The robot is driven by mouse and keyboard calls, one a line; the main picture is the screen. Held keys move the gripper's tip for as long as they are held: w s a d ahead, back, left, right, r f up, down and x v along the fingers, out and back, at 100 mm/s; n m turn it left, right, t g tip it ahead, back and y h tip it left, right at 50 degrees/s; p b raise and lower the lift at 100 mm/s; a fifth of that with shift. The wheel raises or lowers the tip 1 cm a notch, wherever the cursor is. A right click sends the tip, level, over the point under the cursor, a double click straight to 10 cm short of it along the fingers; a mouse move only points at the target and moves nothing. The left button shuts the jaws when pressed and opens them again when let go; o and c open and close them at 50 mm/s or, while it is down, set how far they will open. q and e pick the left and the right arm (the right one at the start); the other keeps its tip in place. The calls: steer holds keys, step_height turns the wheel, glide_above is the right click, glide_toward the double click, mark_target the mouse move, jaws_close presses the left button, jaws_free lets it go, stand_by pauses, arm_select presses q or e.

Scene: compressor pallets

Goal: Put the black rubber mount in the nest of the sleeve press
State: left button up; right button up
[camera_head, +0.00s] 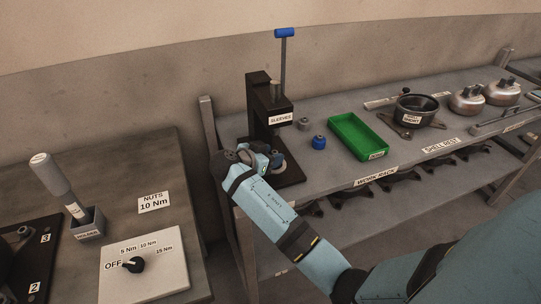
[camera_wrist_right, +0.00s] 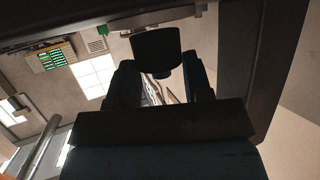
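The sleeve press (camera_head: 258,105) is a dark frame with a blue-topped lever and a "SLEEVES" label, at the left end of the rack's top shelf. My right gripper (camera_head: 273,160) is at the press, low in front of its column; the arm hides part of the base. A grey round part (camera_head: 279,167) shows beside the gripper above the base; I cannot tell whether it is the nest. In the right wrist view, a black rounded piece, seemingly the rubber mount (camera_wrist_right: 157,50), sits between the fingers. Its contact with the nest is hidden. My left gripper is not in view.
A blue mount (camera_head: 319,142) and a small grey part (camera_head: 303,124) stand right of the press, before a green tray (camera_head: 345,123). A dark pot (camera_head: 416,108) and metal domes (camera_head: 467,99) stand farther right. A bench with a dial panel (camera_head: 145,268) is at left.

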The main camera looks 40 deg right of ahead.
steer(key=o, duration=0.4)
steer(key=shift+s+f, duration=0.15)
steer(key=shift+f, duration=0.35)
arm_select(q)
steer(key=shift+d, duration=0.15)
arm_select(e)
steer(key=shift+r, duration=0.1)
steer(key=shift+r+p, duration=0.45)
steer(key=shift+p, duration=0.05)
arm_select(q)
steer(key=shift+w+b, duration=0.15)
steer(key=shift+b, duration=0.2)
arm_select(e)
steer(key=v, duration=1.2)
steer(key=shift+w+r, duration=0.2)
steer(key=shift+r, duration=0.05)
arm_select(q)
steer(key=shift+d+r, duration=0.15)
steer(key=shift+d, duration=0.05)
arm_select(e)
steer(key=shift+d, duration=0.1)
